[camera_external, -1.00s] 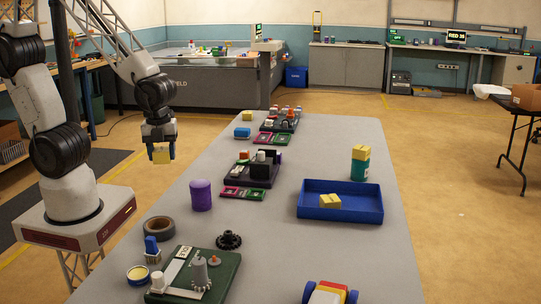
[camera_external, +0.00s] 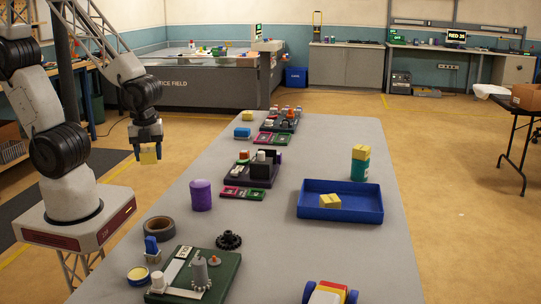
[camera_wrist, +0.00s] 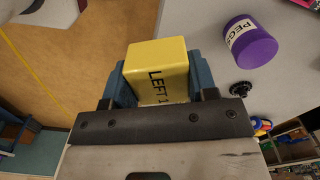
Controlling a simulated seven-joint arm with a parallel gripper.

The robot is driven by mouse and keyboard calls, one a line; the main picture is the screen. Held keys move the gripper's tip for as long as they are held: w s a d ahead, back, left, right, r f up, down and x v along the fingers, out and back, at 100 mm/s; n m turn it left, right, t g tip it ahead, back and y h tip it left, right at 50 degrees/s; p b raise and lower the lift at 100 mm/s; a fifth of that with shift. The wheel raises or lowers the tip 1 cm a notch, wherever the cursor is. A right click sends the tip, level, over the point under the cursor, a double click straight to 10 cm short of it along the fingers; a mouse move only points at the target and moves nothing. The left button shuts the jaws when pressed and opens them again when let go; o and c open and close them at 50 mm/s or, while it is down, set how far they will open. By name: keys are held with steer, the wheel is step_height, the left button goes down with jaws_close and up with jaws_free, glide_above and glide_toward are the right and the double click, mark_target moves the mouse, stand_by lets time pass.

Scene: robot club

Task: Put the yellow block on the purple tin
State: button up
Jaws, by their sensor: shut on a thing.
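My gripper (camera_external: 149,155) is shut on a yellow block (camera_external: 149,157) and holds it in the air left of the table, over the floor. In the wrist view the yellow block (camera_wrist: 158,72) sits between my blue fingertips and shows the lettering "LEFT 1". The purple tin (camera_external: 201,195) stands upright on the table's left side, to the right of and nearer the camera than my gripper. In the wrist view the purple tin (camera_wrist: 250,42) shows at upper right, with a pale label reading "PEGS". The block and the tin are apart.
A roll of tape (camera_external: 159,229) and a black gear (camera_external: 228,240) lie near the tin. Past it stands a dark kit tray (camera_external: 238,177). A blue bin (camera_external: 340,206) holds a yellow block (camera_external: 330,201). Another yellow block (camera_external: 360,153) tops a teal tin (camera_external: 359,171).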

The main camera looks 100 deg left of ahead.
glide_above(200, 183)
steer(key=shift+d+f, duration=0.1)
steer(key=shift+f, duration=0.6)
stand_by(0.4)
steer(key=shift+f, duration=1.8)
steer(key=shift+f, duration=0.1)
steer(key=o, duration=0.9)
steer(key=shift+o, duration=0.2)
step_height(200, 183, up, 12)
steer(key=shift+r, duration=0.2)
